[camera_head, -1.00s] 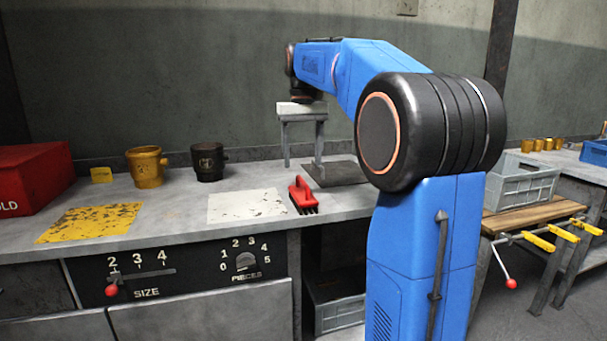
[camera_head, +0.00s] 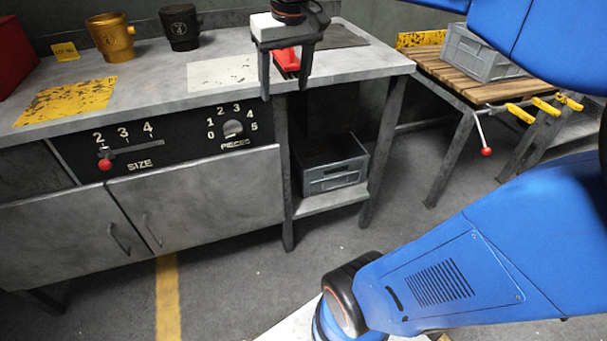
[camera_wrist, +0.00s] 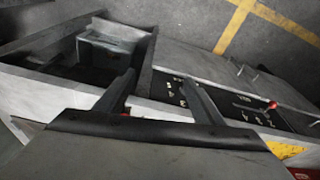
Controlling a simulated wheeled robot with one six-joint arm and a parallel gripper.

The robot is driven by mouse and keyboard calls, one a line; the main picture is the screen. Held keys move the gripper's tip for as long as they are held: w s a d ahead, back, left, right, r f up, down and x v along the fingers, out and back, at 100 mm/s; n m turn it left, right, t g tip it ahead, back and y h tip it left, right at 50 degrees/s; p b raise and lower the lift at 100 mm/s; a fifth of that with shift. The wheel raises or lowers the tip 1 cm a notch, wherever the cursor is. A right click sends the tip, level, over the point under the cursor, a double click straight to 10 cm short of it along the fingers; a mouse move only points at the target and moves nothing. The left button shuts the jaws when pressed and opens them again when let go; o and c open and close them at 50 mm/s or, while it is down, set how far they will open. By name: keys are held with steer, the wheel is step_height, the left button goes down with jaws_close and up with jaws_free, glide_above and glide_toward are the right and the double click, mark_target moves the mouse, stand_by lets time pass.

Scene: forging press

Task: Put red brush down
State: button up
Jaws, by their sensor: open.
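The red brush (camera_head: 287,59) lies on the grey workbench (camera_head: 345,62), just right of the white worn patch (camera_head: 222,74). My gripper (camera_head: 285,90) is open, and its two fingers appear on either side of the brush in the head view. The fingers hide part of the brush, and I cannot tell whether they touch it or are in front of it. In the wrist view my gripper (camera_wrist: 160,78) shows two spread fingers with nothing between the tips. The brush is not clearly visible there.
A gold cup (camera_head: 113,40) and a black cup (camera_head: 180,28) stand at the back left, behind a yellow worn patch (camera_head: 66,101). A grey crate (camera_head: 335,177) sits on the shelf below. A wooden-topped table (camera_head: 505,90) stands to the right with another crate (camera_head: 478,54).

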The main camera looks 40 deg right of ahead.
steer(key=s+a+f+t, duration=0.1)
steer(key=s+a+f, duration=0.1)
steer(key=s+f, duration=0.5)
steer(key=s+a+f+n+t, duration=0.1)
steer(key=s+a+f, duration=0.1)
steer(key=s+f, duration=0.4)
step_height(320, 180, down, 3)
steer(key=shift+s+a+r, duration=0.2)
steer(key=shift+s+a, duration=0.2)
steer(key=shift+o, duration=0.5)
